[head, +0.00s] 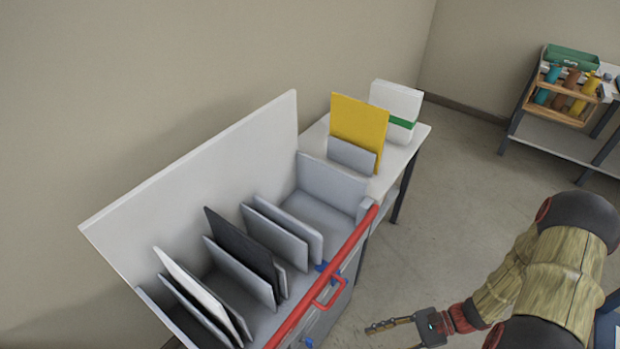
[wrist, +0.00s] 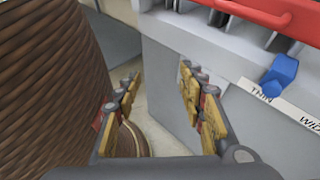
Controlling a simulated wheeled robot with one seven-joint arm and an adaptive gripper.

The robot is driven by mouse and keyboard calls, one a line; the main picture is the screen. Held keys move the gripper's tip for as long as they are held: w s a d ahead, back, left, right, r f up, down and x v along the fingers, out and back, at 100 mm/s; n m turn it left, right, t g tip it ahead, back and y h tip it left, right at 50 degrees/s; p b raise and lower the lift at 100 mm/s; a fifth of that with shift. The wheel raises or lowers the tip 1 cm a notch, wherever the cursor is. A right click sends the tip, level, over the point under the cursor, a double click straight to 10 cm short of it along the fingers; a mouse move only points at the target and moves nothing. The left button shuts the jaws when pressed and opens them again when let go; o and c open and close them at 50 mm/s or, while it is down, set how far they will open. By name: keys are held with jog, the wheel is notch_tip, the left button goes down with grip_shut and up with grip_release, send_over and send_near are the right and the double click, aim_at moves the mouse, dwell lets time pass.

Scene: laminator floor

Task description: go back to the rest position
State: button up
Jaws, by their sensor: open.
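My gripper (head: 392,329) is at the lower middle right of the head view, above the floor and to the right of the laminator. In the wrist view its two yellow-and-grey fingers (wrist: 158,112) stand wide apart with nothing between them. The laminator (head: 330,313) is a grey box with upright slots and a red bar (head: 322,283) along its front edge. In the wrist view its grey front (wrist: 205,70) lies beyond the fingers, with a blue lever (wrist: 279,76) and a label strip reading "THIN". The gripper appears apart from it.
A white table (head: 408,150) behind the laminator holds a yellow panel (head: 358,128) and a white box (head: 396,103). A shelf (head: 563,141) at the far right carries a wooden rack of bottles (head: 562,101) and a green box (head: 572,57). The floor (head: 455,185) between is clear.

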jog(key=d+r+n+h, duration=0.3)
jog(key=r+n+h, duration=0.25)
jog(key=r, duration=0.45)
jog(key=d+r+n+h, duration=0.4)
jog(key=r+n+h, duration=0.15)
jog(key=r, duration=0.45)
jog(key=a+r+n+t+h, duration=0.1)
jog(key=a+r+n+t, duration=0.1)
jog(key=r, duration=0.6)
jog(key=a+r+n+t+h, duration=0.1)
jog(key=a+r+n+t, duration=0.1)
jog(key=a+r+t, duration=0.3)
notch_tip(320, 180, up, 4)
jog(key=shift+s+r+n, duration=0.1)
jog(key=shift+s+n, duration=0.05)
jog(key=shift+n, duration=0.25)
